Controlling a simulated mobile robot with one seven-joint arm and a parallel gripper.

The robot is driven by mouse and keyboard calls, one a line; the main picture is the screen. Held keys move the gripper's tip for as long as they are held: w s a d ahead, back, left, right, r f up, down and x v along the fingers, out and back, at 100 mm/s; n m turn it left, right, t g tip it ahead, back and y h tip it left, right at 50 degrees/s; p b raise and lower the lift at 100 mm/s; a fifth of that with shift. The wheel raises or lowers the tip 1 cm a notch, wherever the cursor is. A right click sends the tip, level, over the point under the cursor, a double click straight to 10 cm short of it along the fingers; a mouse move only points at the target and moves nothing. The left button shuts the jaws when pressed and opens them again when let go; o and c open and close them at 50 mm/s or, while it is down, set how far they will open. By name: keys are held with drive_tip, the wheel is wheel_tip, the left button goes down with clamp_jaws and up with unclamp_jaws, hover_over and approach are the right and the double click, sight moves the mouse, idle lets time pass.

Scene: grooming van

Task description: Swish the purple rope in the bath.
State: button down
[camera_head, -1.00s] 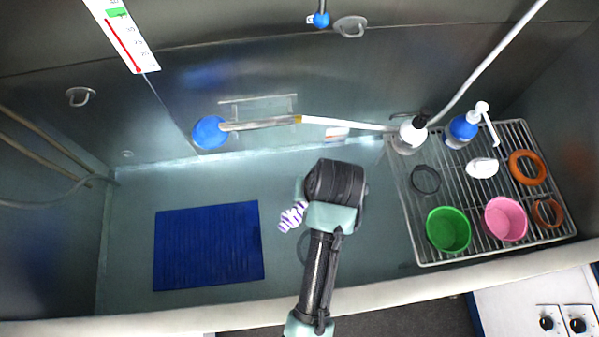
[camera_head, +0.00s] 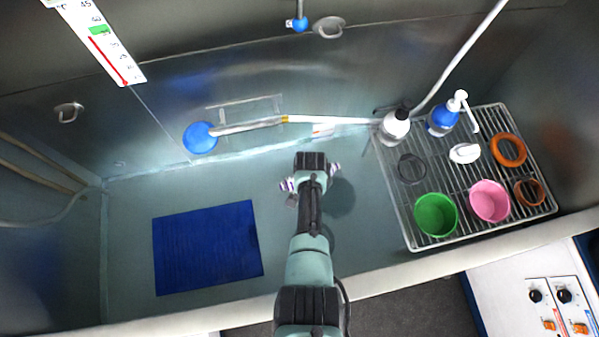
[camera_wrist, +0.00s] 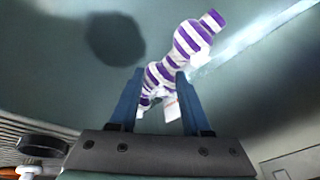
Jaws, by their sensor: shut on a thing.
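The purple rope (camera_wrist: 192,42) is a purple and white striped toy with a knobbly shape. In the wrist view it sits between the two blue fingers of my gripper (camera_wrist: 160,88), which is shut on it, and its far end sticks out beyond them. In the head view the rope (camera_head: 288,185) shows on both sides of my wrist, its middle hidden by the arm. The bath (camera_head: 185,184) is a grey-green tub. My gripper is over the middle of it; its fingers are hidden in the head view. Whether the rope touches the bath floor I cannot tell.
A blue mat (camera_head: 207,247) lies on the bath floor at left. A wire rack (camera_head: 425,243) at right holds a green bowl (camera_head: 436,214), a pink bowl (camera_head: 489,201), bottles and rings. A blue-headed brush (camera_head: 200,138) is at the back wall. The front rim (camera_head: 420,268) runs under my arm.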

drive_tip(key=shift+a+f+m+p, duration=0.25)
drive_tip(key=shift+a+f, duration=0.05)
drive_tip(key=shift+a, duration=0.35)
drive_tip(key=shift+a+f+m+p, duration=0.25)
drive_tip(key=shift+a, duration=0.4)
drive_tip(key=shift+a+f, duration=0.1)
drive_tip(key=shift+f, duration=0.1)
wheel_tip(320, 180, down, 15)
drive_tip(key=b, duration=1.5)
drive_tip(key=shift+f, duration=0.2)
